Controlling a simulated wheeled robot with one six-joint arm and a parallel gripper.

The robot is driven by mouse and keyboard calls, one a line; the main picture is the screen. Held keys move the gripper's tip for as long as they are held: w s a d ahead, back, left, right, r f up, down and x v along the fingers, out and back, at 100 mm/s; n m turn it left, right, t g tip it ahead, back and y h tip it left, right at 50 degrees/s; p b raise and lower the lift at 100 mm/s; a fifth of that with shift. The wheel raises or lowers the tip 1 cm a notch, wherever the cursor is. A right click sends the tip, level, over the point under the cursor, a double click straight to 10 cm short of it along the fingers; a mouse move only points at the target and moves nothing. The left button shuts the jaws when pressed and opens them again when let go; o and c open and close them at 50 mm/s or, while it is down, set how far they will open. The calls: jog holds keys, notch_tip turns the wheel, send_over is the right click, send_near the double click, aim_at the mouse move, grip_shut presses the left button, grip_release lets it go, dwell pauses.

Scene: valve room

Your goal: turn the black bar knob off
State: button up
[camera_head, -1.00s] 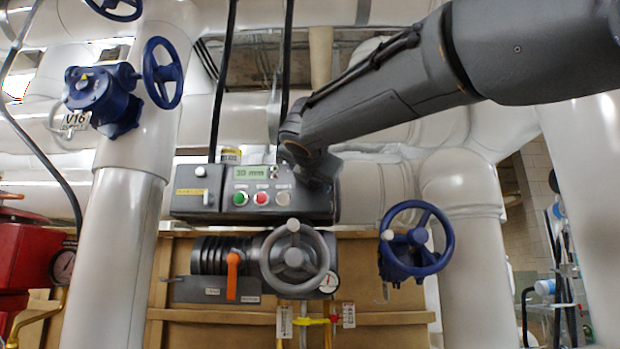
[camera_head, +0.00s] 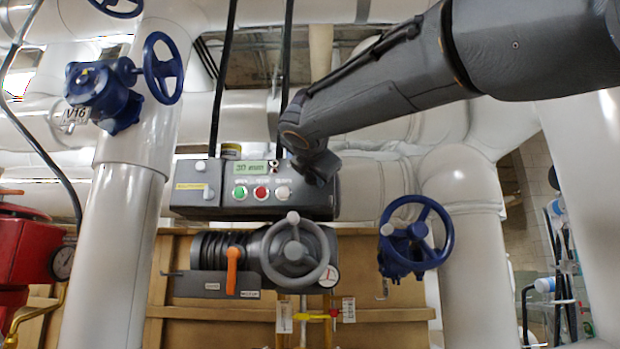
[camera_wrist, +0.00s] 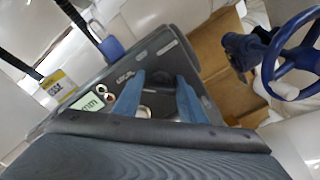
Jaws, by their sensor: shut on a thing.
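The black bar knob (camera_wrist: 160,79) shows as a dark shape between my fingertips in the wrist view, on the right part of the grey control box (camera_head: 190,209). My gripper (camera_wrist: 159,84) has its two blue fingers either side of it and is shut on it. The fingers cover part of the knob, so its angle cannot be told. In the head view my gripper (camera_head: 322,182) is at the right end of the box front and hides the knob.
The box carries a lit display (camera_head: 251,168), a green button (camera_head: 240,193), a red button (camera_head: 261,193) and a pale button (camera_head: 282,193). Below is a grey handwheel (camera_head: 295,252) with an orange lever (camera_head: 232,270). A blue handwheel (camera_head: 416,237) stands at lower right.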

jog(key=m+b, duration=0.3)
jog(key=m, duration=0.2)
jog(key=shift+f+m, duration=0.15)
jog(key=shift+m, duration=0.15)
jog(key=shift+d+m+b, duration=0.1)
jog(key=shift+m+b, duration=1.2)
jog(key=shift+m, duration=0.5)
jog(key=o, duration=1.1)
jog(key=shift+c, duration=0.2)
jog(key=s+b, duration=0.1)
jog(key=s, duration=0.6)
jog(key=shift+s, duration=0.4)
